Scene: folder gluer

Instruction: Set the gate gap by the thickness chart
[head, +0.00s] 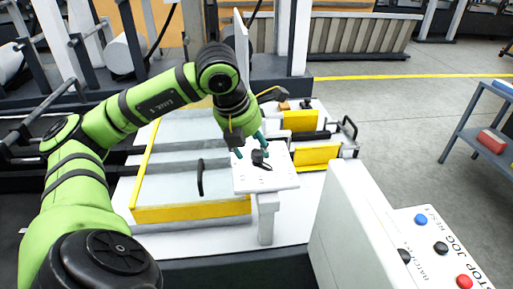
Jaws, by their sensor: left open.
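My left gripper (252,152) is at the middle of the head view, pointing down, with its teal fingertips apart. It is over a black knob or pointer (260,161) on a white plate (282,181). The fingertips are around or just above the knob; I cannot tell whether they touch it. Small dark marks on the plate are too small to read. A thin white upright panel (241,42) stands behind the arm, seen nearly edge-on; I cannot tell whether it is the thickness chart. The gate gap itself cannot be made out. My right gripper is not in view.
A yellow-edged grey feed bed (170,214) with a black handle (200,178) lies left of the plate. Yellow blocks (318,155) stand to its right. A white control panel (432,232) with blue, black and red buttons is at the front right. A shelf (492,140) stands far right.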

